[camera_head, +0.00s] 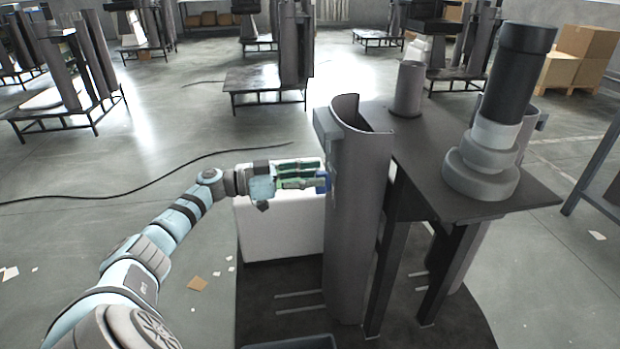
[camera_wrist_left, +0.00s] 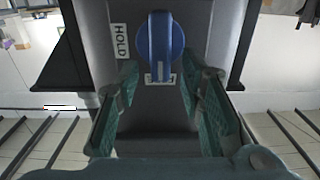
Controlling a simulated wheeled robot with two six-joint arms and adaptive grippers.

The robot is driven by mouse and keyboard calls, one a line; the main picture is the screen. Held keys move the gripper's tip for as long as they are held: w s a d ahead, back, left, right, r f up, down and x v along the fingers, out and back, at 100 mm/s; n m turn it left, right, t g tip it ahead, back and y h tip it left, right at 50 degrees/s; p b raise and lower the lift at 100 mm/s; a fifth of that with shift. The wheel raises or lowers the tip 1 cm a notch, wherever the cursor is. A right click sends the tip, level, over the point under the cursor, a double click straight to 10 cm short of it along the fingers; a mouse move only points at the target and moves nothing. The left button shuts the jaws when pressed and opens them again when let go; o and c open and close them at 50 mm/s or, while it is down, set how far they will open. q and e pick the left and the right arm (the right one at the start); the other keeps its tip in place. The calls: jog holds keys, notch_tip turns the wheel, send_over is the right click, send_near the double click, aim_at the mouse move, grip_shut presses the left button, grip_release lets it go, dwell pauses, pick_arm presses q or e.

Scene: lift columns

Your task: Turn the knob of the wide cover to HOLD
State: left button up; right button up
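The wide cover (camera_head: 352,225) is a tall grey curved panel at the table's near side; it also fills the middle of the left wrist view (camera_wrist_left: 100,20). Its blue knob (camera_wrist_left: 160,42) has an upright ridge with a pale mark at its lower end, toward a small label (camera_wrist_left: 160,78) whose text is partly covered. The HOLD label (camera_wrist_left: 121,40) is left of the knob, its text sideways. My left gripper (camera_wrist_left: 158,88) is open, its green fingers either side of the knob's lower end in that view; I cannot tell whether they touch it. The head view shows this gripper (camera_head: 312,181) at the cover.
The dark table (camera_head: 460,190) carries a tall black-and-grey column (camera_head: 505,100) and a grey cylinder (camera_head: 408,90). A white box (camera_head: 280,230) stands below my left gripper. A black cable (camera_head: 150,185) and scraps lie on the floor, which is mostly open at left.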

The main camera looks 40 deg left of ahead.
pick_arm(q)
grip_shut()
